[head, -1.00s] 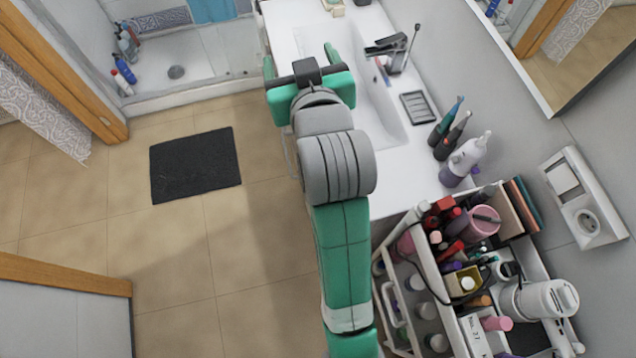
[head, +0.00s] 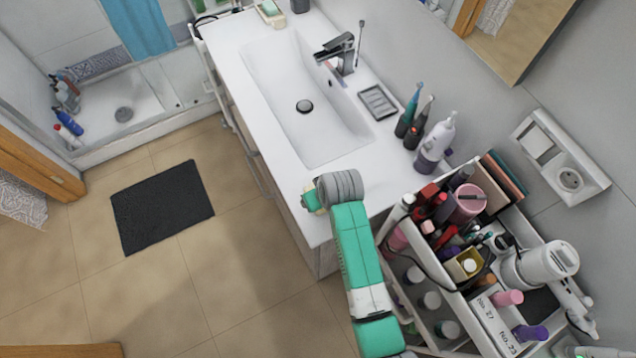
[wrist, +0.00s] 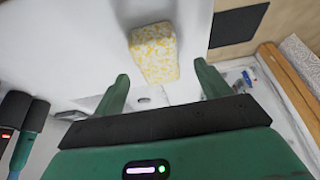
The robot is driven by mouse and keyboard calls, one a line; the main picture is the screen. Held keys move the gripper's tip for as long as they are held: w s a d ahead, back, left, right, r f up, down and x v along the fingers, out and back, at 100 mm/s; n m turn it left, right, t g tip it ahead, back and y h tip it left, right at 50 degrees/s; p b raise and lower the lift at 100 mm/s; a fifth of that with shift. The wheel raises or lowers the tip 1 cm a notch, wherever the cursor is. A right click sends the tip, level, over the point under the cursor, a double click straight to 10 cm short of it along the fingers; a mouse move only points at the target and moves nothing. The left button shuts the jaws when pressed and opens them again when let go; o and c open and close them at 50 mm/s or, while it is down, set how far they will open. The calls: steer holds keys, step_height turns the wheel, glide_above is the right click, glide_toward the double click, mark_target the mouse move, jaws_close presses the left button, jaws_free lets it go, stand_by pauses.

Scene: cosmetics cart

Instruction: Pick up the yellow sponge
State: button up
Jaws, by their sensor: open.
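The yellow sponge (wrist: 154,52) shows in the wrist view as a pale block with yellow speckles, lying on the white countertop (wrist: 60,40). It is just beyond my fingertips and roughly in line with the gap between them, with no visible contact. My gripper (wrist: 162,78) is open and empty, its two green fingers spread wide. In the head view, my arm ends over the near end of the white counter (head: 345,175). There my own wrist covers most of the gripper, and I cannot make out the yellow sponge.
The sink basin (head: 290,90) and faucet (head: 340,50) lie beyond my arm. Electric toothbrushes (head: 410,115) and a white-purple bottle (head: 436,142) stand on the counter's right. A crowded cosmetics cart (head: 470,270) is close at right. Floor with a dark mat (head: 162,205) is open at left.

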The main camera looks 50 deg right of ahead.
steer(key=x, duration=0.3)
steer(key=shift+w+d+f, duration=0.15)
steer(key=shift+f, duration=0.2)
steer(key=c, duration=1.1)
steer(key=shift+c, duration=0.2)
steer(key=shift+r, duration=0.7)
step_height(320, 180, up, 2)
steer(key=shift+r, duration=0.1)
steer(key=s+a+r+b, duration=0.1)
steer(key=s+a, duration=0.7)
steer(key=s, duration=0.6)
steer(key=shift+r, duration=0.2)
steer(key=shift+w, duration=0.1)
